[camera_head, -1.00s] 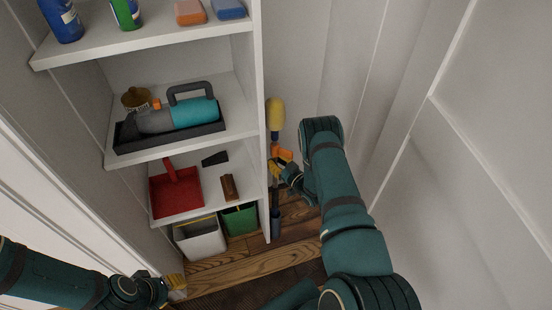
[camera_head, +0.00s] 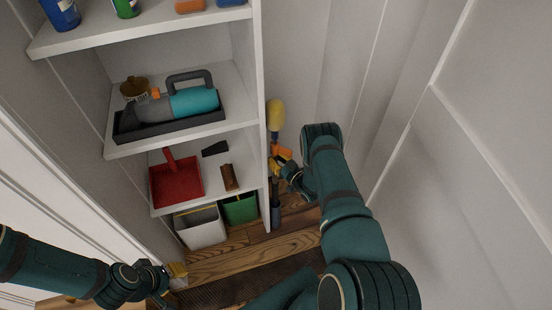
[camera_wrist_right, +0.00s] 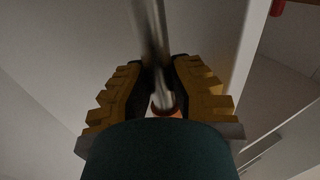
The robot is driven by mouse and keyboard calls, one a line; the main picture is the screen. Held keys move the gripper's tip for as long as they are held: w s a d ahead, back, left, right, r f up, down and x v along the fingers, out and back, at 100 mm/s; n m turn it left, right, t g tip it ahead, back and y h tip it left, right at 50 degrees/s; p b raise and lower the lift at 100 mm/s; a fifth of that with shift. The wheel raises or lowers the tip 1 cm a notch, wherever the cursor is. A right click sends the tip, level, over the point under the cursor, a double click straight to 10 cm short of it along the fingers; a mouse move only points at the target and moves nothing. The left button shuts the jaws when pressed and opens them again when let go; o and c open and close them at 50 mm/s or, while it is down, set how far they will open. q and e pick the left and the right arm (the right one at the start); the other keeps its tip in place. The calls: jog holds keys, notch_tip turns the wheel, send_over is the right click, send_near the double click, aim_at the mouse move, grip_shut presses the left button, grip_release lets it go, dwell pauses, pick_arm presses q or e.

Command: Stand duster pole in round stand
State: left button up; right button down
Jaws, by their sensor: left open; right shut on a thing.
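The duster has a yellow head (camera_head: 276,115) and stands roughly upright beside the shelf's right side panel. My right gripper (camera_head: 274,164) is shut around its pole below the head. In the right wrist view the thin grey pole (camera_wrist_right: 150,40) runs between the two yellow-padded fingers (camera_wrist_right: 160,85), with an orange ring past it. A dark blue, narrow round stand (camera_head: 275,214) is on the floor below the gripper. The pole's lower end is hard to make out, so I cannot tell whether it is inside the stand. My left gripper (camera_head: 178,272) is open and empty at lower left.
A white shelf unit (camera_head: 180,140) holds bottles, a handheld vacuum (camera_head: 190,102), a red dustpan (camera_head: 175,182) and a brush (camera_head: 229,177). White (camera_head: 200,228) and green (camera_head: 240,208) bins stand beneath. Panelled walls close in on the right. Wooden floor (camera_head: 230,265) is open in front.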

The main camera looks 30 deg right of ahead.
jog(key=c, duration=0.9)
grip_release()
jog(key=shift+c, duration=0.2)
jog(key=s+d, duration=0.2)
jog(key=s, duration=1)
